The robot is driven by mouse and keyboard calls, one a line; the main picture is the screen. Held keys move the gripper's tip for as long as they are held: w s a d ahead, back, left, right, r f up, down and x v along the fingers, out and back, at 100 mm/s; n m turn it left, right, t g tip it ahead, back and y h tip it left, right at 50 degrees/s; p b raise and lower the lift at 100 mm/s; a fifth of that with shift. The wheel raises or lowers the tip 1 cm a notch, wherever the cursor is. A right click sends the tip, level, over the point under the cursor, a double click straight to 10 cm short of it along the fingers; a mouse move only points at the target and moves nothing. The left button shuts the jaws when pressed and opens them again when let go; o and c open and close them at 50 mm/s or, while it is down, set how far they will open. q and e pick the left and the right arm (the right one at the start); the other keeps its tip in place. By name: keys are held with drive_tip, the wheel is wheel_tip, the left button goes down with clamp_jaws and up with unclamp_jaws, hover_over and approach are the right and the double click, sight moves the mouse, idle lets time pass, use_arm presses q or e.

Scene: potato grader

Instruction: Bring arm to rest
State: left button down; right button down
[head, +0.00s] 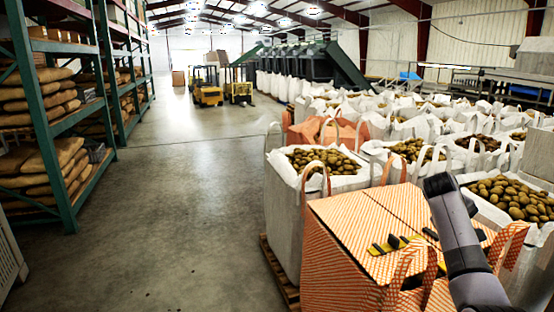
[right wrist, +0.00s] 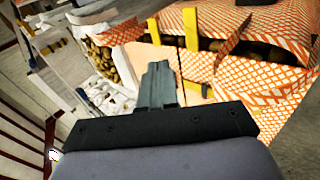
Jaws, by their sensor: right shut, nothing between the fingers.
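My right arm (head: 455,235) comes up from the lower right in the head view, in front of an orange-and-white striped bulk bag (head: 345,255). I cannot make out its gripper there. In the right wrist view my right gripper (right wrist: 160,75) has its grey fingers together with nothing between them. The striped bag shows beyond it in that view (right wrist: 262,88), with yellow strips (right wrist: 191,28) on it. The fingers overlap the bag in the picture; I cannot tell how far apart they are. My left arm and gripper are not in view.
White bulk bags of potatoes (head: 285,205) stand close together behind and beside the striped bag. Green racks (head: 50,150) with filled sacks line the left. Yellow forklifts (head: 207,88) stand far back. The concrete floor (head: 175,200) between is clear.

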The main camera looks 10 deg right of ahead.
drive_tip(key=s+a+f+n+t+y, duration=0.1)
drive_tip(key=s+a+f, duration=0.5)
drive_tip(key=a+f, duration=0.25)
drive_tip(key=s+a+f+n+t+y, duration=0.1)
drive_tip(key=s+a+f+t+y, duration=0.1)
drive_tip(key=s+a+f, duration=0.55)
drive_tip(key=s+a+y, duration=0.6)
drive_tip(key=s+a, duration=1.2)
drive_tip(key=a, duration=0.2)
drive_tip(key=w+a+f+t+y, duration=0.1)
drive_tip(key=w+a+f+t, duration=0.2)
drive_tip(key=w+f+t, duration=0.3)
wheel_tip(320, 180, down, 4)
drive_tip(key=shift+r+y, duration=0.2)
drive_tip(key=shift+y, duration=0.1)
